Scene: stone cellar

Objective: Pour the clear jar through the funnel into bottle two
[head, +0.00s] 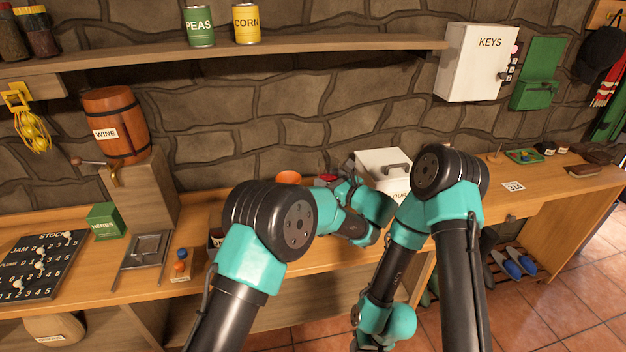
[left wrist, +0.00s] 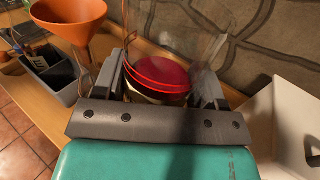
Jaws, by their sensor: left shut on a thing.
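The clear jar (left wrist: 164,72) has red rims or bands and something deep red inside. It sits between the fingers of my left gripper (left wrist: 160,82), which is shut on it. In the head view my left gripper (head: 343,188) is partly hidden behind its own arm, with a bit of red beside it. The orange funnel (left wrist: 68,20) stands to the left of the jar in the left wrist view, apart from it. Its rim also shows in the head view (head: 289,177). I cannot make out bottle two or its label. My right gripper is out of view below the head picture.
A grey divided caddy (left wrist: 52,76) stands below the funnel. A white box (head: 384,165) is close behind my left gripper, near the stone wall. A wine barrel (head: 116,125) on its stand and a green herbs box (head: 103,221) are at the left.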

